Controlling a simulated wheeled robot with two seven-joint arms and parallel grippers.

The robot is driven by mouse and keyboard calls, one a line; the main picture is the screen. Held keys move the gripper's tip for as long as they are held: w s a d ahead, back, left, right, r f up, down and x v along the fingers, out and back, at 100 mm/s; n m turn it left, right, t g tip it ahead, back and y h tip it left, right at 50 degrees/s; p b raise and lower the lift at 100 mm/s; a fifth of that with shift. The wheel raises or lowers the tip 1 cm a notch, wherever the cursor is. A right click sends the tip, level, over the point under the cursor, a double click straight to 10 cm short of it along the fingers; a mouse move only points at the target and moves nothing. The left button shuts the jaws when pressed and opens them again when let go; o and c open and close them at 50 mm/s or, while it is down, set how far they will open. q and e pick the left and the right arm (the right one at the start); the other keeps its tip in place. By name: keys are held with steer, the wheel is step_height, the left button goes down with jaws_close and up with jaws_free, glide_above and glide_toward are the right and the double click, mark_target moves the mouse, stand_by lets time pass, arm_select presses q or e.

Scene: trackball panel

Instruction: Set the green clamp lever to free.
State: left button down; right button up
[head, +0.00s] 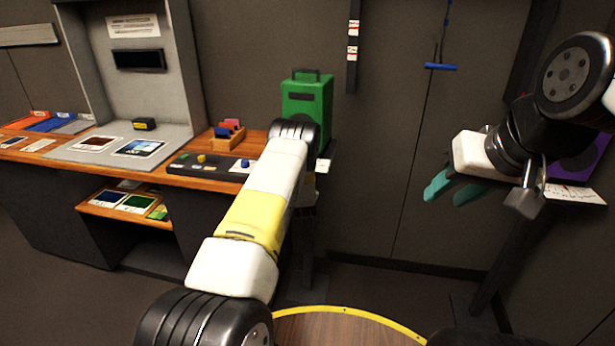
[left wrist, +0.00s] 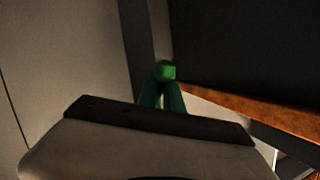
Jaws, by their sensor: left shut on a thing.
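The green clamp lever (left wrist: 165,70) shows in the left wrist view as a small bright green end at the fingertips. My left gripper (left wrist: 163,84) has its two teal fingers closed together on it. The lever's position on its scale cannot be read. In the head view my left arm reaches toward the green box on the wooden counter, and the arm hides the left gripper and the lever. My right gripper (head: 447,197) is at the right in the head view, its teal fingers apart and empty, away from the lever.
A green box (head: 306,105) with a handle stands at the counter's right end. The wooden counter (head: 205,182) carries a control panel (head: 190,161), cards and a small rack (head: 228,137). A purple item (head: 582,160) is beside my right arm. Floor between is clear.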

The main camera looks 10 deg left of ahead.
arm_select(q)
steer(key=shift+d+f+n+g+h, duration=0.1)
steer(key=shift+d+n+g+h, duration=0.2)
steer(key=shift+d+n+h, duration=0.5)
steer(key=c, duration=1.5)
jaws_free()
steer(key=shift+a, duration=0.1)
steer(key=shift+v, duration=3.95)
steer(key=shift+f, duration=0.1)
